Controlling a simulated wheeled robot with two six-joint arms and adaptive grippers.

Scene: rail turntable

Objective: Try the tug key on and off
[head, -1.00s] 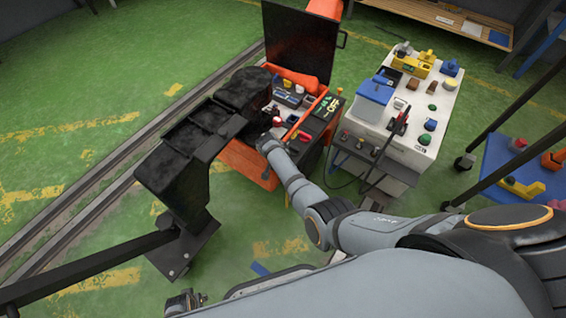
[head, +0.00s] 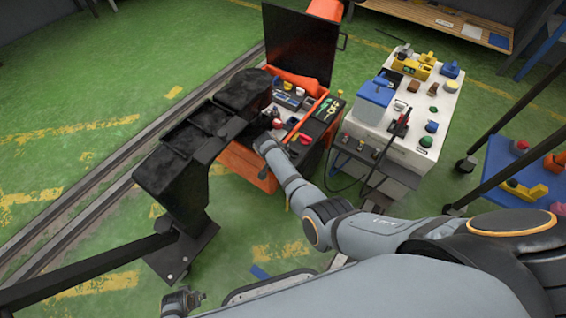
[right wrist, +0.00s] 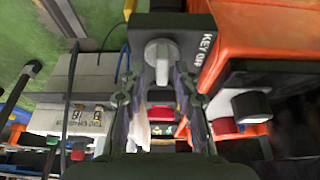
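The grey tug key (right wrist: 160,58) sits upright in a dark switch panel (right wrist: 192,50) marked "KEY OFF" in the right wrist view. My right gripper (right wrist: 158,85) is open, with its fingers on either side of the view below the key. I cannot tell whether they touch it. In the head view my right arm reaches to the orange tug (head: 240,162), and its gripper end is partly hidden beside the dark framework. The key cannot be made out there. A small part of what looks like my left gripper (head: 183,301) shows at the bottom left, its fingers unclear.
A black upright panel (head: 300,45) stands behind an open tray of tools (head: 305,108). A white cabinet (head: 420,125) with several coloured knobs stands to the right, and a blue table (head: 505,165) beyond it. A dark framework (head: 180,170) stands close left of my right arm. Green floor lies left.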

